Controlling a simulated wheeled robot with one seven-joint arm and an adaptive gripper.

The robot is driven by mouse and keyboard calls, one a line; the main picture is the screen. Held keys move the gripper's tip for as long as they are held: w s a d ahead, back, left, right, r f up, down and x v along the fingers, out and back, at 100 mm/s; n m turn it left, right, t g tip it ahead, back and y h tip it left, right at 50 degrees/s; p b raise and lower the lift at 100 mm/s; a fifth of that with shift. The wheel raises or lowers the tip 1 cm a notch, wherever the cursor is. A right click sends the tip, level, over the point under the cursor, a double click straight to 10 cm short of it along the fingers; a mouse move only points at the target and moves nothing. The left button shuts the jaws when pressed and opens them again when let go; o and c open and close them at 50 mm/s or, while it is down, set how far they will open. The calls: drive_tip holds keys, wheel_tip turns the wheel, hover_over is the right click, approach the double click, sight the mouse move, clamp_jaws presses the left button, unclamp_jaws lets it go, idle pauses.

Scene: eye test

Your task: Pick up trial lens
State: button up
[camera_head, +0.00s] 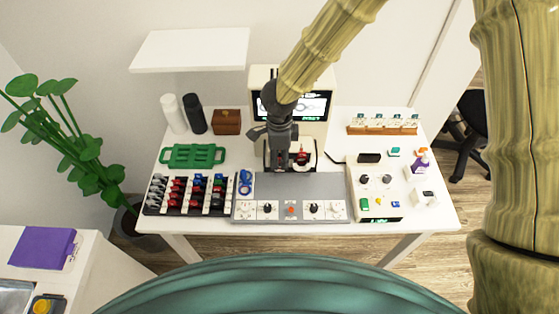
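Small lens-like pieces with red, blue, black and grey parts stand in rows in a dark tray (150,209) at the table's front left. I take these for the trial lenses (178,187), but they are too small to tell apart. My dark grey gripper (280,164) points down at the middle of the table, in front of the screen and behind the grey panel. It is well to the right of the tray. A small red and black piece (303,157) shows beside its fingers; I cannot tell if they touch. The fingertips are too small to read.
The white table (440,214) also bears a grey knob panel (285,186), a screen device (317,106), a green rack (193,156), a blue coiled item (245,182), a brown box (227,122), two bottles, a wooden rack (382,124) and a control box (376,191). A shelf (190,50) hangs behind.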

drive_tip(key=shift+f, duration=0.55)
clamp_jaws()
